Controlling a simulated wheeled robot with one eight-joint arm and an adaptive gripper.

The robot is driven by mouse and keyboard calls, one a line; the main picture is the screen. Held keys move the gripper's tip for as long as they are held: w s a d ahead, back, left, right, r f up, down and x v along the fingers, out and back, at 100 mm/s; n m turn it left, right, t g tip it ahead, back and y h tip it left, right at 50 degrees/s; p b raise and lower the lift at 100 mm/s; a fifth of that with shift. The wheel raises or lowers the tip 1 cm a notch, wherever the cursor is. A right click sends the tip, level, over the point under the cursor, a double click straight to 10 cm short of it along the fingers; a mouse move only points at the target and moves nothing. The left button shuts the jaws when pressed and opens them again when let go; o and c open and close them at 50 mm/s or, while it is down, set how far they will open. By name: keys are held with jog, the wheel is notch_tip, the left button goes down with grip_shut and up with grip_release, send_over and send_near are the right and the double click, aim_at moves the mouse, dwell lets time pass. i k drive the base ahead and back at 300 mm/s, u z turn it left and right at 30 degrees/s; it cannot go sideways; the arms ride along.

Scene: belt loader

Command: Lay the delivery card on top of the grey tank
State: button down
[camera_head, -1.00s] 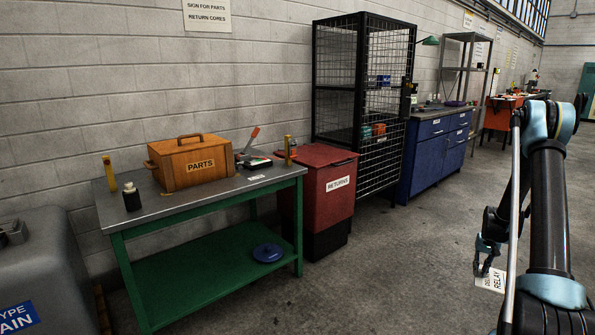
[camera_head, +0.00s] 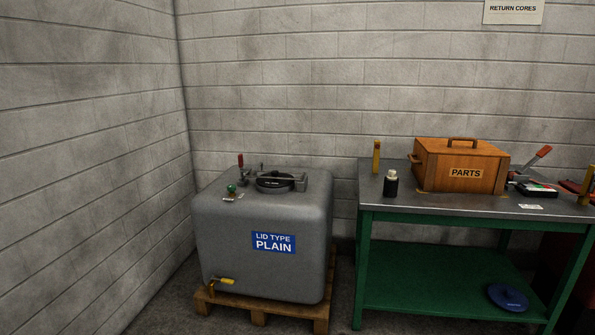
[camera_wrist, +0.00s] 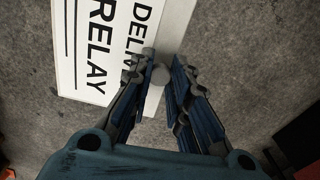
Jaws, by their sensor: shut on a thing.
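The delivery card is a white card (camera_wrist: 98,48) with black print reading "DELIV" and "RELAY". In the wrist view my gripper (camera_wrist: 157,78) is shut on the card's edge, and the card hangs over bare grey floor. The grey tank (camera_head: 265,215) stands on a wooden pallet (camera_head: 262,312) in the head view, with a blue "LID TYPE PLAIN" label. Its top carries a round dark lid (camera_head: 276,182), a red-handled lever (camera_head: 241,162) and a green knob (camera_head: 231,189). My gripper and the card are outside the head view.
A green table (camera_head: 450,215) stands right of the tank, with a wooden PARTS box (camera_head: 462,165), a dark bottle (camera_head: 391,184) and a yellow post (camera_head: 376,157) on top. A blue disc (camera_head: 507,297) lies on its lower shelf. Block walls close the left and back.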

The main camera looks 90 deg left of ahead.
aim_at(268, 169)
jog(key=k, duration=2.8)
jog(key=u, duration=2.45)
jog(key=i, duration=0.85)
jog(key=u, duration=0.1)
